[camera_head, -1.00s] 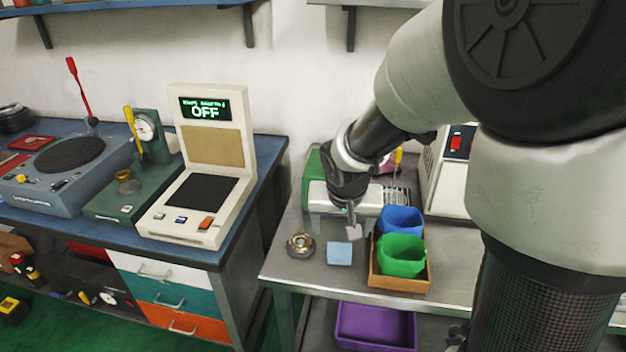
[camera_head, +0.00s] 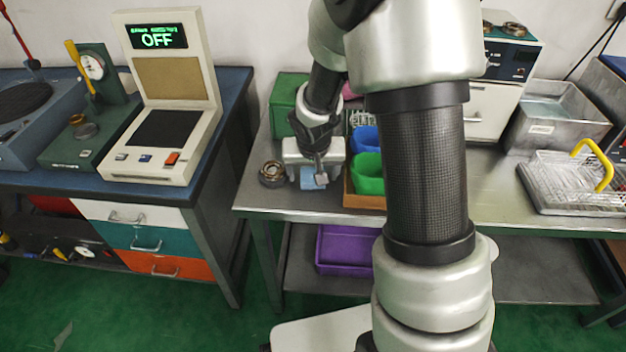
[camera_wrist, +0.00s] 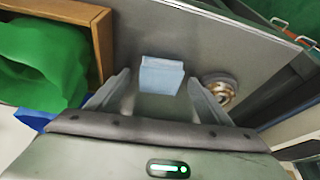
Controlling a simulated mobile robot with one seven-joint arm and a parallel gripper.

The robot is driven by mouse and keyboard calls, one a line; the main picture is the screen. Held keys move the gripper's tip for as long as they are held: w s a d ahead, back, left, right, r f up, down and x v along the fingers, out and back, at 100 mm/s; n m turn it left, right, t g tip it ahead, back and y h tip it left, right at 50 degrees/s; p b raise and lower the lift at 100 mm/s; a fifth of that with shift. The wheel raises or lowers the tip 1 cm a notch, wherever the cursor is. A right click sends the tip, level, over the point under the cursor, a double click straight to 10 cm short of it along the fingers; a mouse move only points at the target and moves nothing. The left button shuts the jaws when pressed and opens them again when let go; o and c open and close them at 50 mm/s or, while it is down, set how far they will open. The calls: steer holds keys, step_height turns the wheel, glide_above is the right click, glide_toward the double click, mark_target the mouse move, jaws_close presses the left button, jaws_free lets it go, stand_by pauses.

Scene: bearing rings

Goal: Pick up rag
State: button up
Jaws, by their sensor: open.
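The rag is a light blue folded block (camera_wrist: 161,75) lying on the metal table. In the wrist view it sits between and just beyond my two fingertips, and I see no finger touching it. My gripper (camera_wrist: 158,88) is open with nothing held. In the head view the rag (camera_head: 309,180) is partly hidden behind my gripper (camera_head: 307,176), which is low over the table.
A metal bearing ring (camera_wrist: 220,88) lies close beside the rag; it also shows in the head view (camera_head: 272,174). On the other side is a wooden tray (camera_wrist: 101,40) with a green bin (camera_wrist: 45,60) and a blue bin. The table edge (camera_head: 300,214) is near.

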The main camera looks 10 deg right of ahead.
steer(key=c, duration=1.1)
step_height(320, 180, up, 10)
steer(key=p, duration=0.3)
